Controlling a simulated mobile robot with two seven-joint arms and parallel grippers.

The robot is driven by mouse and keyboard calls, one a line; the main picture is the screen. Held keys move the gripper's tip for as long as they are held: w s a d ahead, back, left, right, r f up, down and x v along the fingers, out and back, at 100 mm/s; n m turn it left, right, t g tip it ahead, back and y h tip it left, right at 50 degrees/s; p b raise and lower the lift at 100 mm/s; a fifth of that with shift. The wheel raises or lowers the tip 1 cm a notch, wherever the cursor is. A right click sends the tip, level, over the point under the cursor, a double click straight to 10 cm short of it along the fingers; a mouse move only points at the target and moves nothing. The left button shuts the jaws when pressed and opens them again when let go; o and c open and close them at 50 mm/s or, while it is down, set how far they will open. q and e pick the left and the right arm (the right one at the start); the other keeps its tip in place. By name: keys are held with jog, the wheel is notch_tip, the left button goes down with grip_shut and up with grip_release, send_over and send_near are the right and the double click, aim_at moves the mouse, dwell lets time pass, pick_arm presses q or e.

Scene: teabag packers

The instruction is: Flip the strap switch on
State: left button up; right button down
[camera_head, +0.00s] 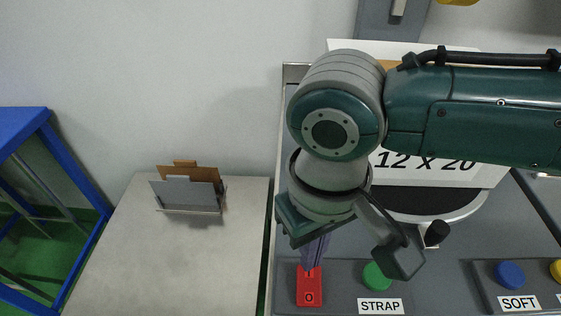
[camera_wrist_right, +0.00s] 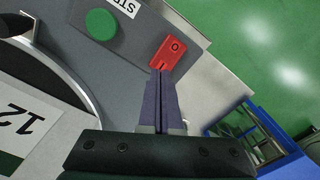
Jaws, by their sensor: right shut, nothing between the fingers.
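The strap switch is a red rocker (camera_head: 309,290) marked "O" at its near end, on the grey panel left of the STRAP label (camera_head: 380,306). It also shows in the right wrist view (camera_wrist_right: 170,51), with a line mark at the end by my fingers. My right gripper (camera_head: 309,268) points down, shut and empty, its purple fingertips at the switch's far end, opposite the "O". In the wrist view the tips (camera_wrist_right: 161,74) overlap that end; I cannot tell whether they touch it. Which side of the rocker is pressed is unclear. My left gripper is not in view.
A green button (camera_head: 376,276) sits right of the switch, and a blue button (camera_head: 510,275) by the SOFT label is farther right. A pale table (camera_head: 150,260) with a card holder (camera_head: 190,192) stands to the left. A blue frame (camera_head: 75,170) is at far left.

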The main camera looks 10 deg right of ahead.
dwell(0.3)
jog(key=shift+f+b, duration=0.45)
jog(key=shift+f, duration=0.25)
jog(key=shift+f+b, duration=0.3)
jog(key=shift+f, duration=0.15)
dwell(0.4)
jog(key=shift+r+p, duration=0.55)
jog(key=shift+p, duration=0.1)
notch_tip(320, 180, up, 6)
jog(key=p, duration=0.7)
